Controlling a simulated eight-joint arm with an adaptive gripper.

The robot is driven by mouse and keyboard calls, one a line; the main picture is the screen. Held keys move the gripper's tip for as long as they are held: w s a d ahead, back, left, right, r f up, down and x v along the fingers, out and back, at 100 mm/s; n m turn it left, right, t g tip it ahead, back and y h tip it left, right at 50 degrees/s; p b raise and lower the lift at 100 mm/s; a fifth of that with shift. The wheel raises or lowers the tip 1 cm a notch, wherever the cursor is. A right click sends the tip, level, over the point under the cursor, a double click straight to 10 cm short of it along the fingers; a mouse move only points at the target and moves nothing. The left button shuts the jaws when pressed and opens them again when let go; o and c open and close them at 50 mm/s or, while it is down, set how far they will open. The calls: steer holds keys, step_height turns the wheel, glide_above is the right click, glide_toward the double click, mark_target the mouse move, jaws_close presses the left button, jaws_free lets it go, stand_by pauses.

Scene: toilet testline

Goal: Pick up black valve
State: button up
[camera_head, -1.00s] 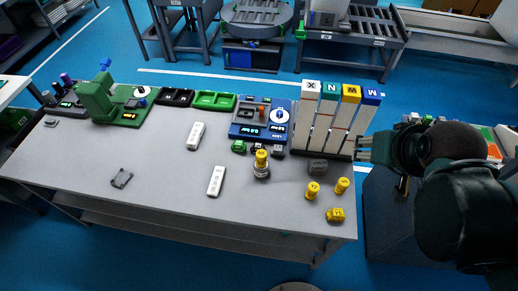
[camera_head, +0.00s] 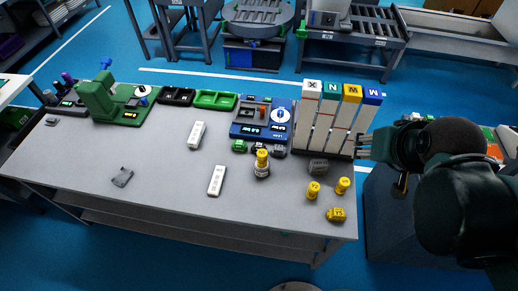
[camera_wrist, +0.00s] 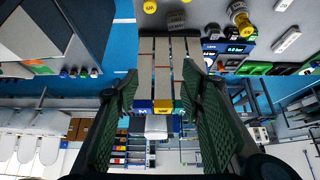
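Small dark valve-like parts stand at the front edge of the blue test station: one dark part (camera_head: 278,151) and another (camera_head: 257,147) beside a green one (camera_head: 239,146). A dark grey blocky part (camera_head: 318,167) sits in front of the strip rack, and the wrist view also shows it (camera_wrist: 176,20). I cannot tell for sure which of these is the black valve. My gripper (camera_head: 364,146) is at the right of the rack, beyond the table's right edge. In the wrist view its two green-padded fingers (camera_wrist: 160,95) are wide apart, with nothing held between them.
The rack of tall strips with X, N, M, W tops (camera_head: 333,125) stands close to my gripper. Yellow parts (camera_head: 313,190) lie at the front right, and a yellow-capped cylinder (camera_head: 262,163) stands near the blue station (camera_head: 247,130). White bars (camera_head: 217,180) lie mid-table. The front left is mostly clear.

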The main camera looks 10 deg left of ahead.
steer(key=w, duration=0.1)
steer(key=m+g+b, duration=0.7)
steer(key=m+b, duration=0.1)
steer(key=m, duration=1)
glide_above(260, 145)
step_height(260, 145, down, 31)
steer(key=shift+d+r, duration=0.15)
steer(key=shift+a+f, duration=0.25)
steer(key=shift+f, duration=0.15)
steer(key=shift+f, duration=0.1)
steer(key=shift+f, duration=1.15)
